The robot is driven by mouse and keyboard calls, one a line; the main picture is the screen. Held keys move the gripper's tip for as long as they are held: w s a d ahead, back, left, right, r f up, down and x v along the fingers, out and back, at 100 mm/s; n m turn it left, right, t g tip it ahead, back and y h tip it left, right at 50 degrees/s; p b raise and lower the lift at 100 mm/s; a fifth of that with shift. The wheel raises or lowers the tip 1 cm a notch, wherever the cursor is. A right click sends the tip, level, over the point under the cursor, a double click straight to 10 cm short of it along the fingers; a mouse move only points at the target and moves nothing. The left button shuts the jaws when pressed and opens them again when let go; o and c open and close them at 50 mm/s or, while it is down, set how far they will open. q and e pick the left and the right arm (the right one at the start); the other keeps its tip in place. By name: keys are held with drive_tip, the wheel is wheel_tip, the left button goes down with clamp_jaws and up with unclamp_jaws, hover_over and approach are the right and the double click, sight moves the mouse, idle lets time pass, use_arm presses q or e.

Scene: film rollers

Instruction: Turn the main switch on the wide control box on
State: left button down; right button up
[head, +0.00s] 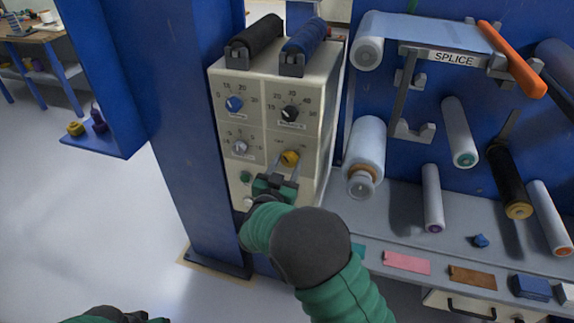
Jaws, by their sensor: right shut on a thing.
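The wide control box (318,85) is cream-coloured and stands against a blue post in the middle of the head view. Its front has a blue knob (234,104), a black knob (289,113), a pale grey knob (239,147) and a yellow knob (290,157), each with a printed scale. My right gripper (287,165) reaches up from below and is shut on the yellow knob. The labels are too small to read, so I cannot tell which one is marked as the main switch. Part of my left arm shows at the bottom left edge; its fingers are not visible.
Black and blue rollers (303,40) rest on top of the box. A green button (245,177) sits low on its front, near my right gripper. The blue post (190,130) stands close on the left. A SPLICE rack and several film rollers are at right.

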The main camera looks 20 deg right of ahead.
drive_tip(key=m+b, duration=0.3)
drive_tip(key=m, duration=0.1)
drive_tip(key=shift+f, duration=0.15)
drive_tip(key=m+b, duration=0.2)
drive_tip(key=m, duration=0.1)
drive_tip(key=shift+m+b, duration=0.35)
drive_tip(key=shift+m, duration=0.05)
drive_tip(key=m+b, duration=0.3)
drive_tip(key=shift+m+b, duration=1.15)
drive_tip(key=shift+m, duration=0.35)
drive_tip(key=shift+r, duration=0.2)
